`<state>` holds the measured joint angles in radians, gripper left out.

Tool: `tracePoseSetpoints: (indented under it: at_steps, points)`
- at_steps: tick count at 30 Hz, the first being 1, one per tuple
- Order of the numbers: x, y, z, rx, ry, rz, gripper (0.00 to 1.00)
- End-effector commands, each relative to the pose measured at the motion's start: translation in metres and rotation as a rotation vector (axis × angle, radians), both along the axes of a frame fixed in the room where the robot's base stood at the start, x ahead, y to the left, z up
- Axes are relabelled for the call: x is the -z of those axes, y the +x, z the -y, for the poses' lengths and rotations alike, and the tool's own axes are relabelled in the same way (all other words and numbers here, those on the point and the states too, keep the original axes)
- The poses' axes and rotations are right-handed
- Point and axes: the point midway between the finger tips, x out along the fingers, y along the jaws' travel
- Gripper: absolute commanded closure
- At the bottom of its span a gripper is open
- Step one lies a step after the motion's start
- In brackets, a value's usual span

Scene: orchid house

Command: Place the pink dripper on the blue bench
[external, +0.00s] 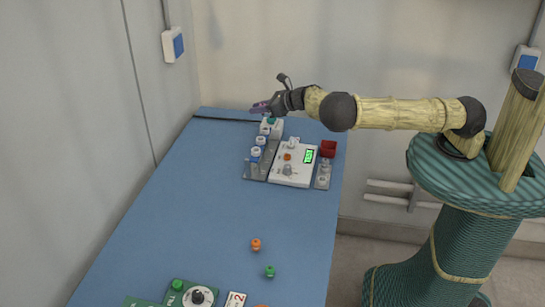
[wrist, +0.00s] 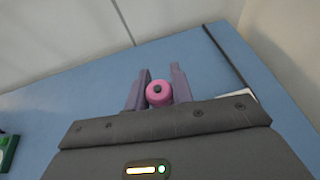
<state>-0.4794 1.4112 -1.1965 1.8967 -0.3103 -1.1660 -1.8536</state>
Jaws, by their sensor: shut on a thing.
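The pink dripper (wrist: 158,94) is a small round pink piece with a dark centre. In the wrist view it sits between the two purple fingers of my gripper (wrist: 161,76), which is shut on it. In the external view my gripper (external: 261,107) is at the far end of the blue bench (external: 190,200), above the bench top and near the back wall. The dripper cannot be made out there. The blue bench also fills much of the wrist view (wrist: 80,103), below the held dripper.
A white device with a green display (external: 293,165) stands near my gripper, between grey racks of small white-topped parts. An orange dripper (external: 255,245) and a green dripper (external: 270,271) stand nearer. The bench's left-middle is clear.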

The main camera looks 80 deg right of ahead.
Motion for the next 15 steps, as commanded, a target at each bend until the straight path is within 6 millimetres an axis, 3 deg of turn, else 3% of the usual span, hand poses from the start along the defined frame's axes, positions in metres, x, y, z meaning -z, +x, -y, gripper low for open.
tracePoseSetpoints:
  at_steps: [1,6,15]
  points:
    - [0.012,-0.003,0.018,-0.013,-0.003,-0.002,0.98]
    - [0.032,-0.02,0.068,-0.104,-0.004,-0.006,0.98]
    - [0.071,-0.074,0.14,-0.265,-0.004,-0.006,0.98]
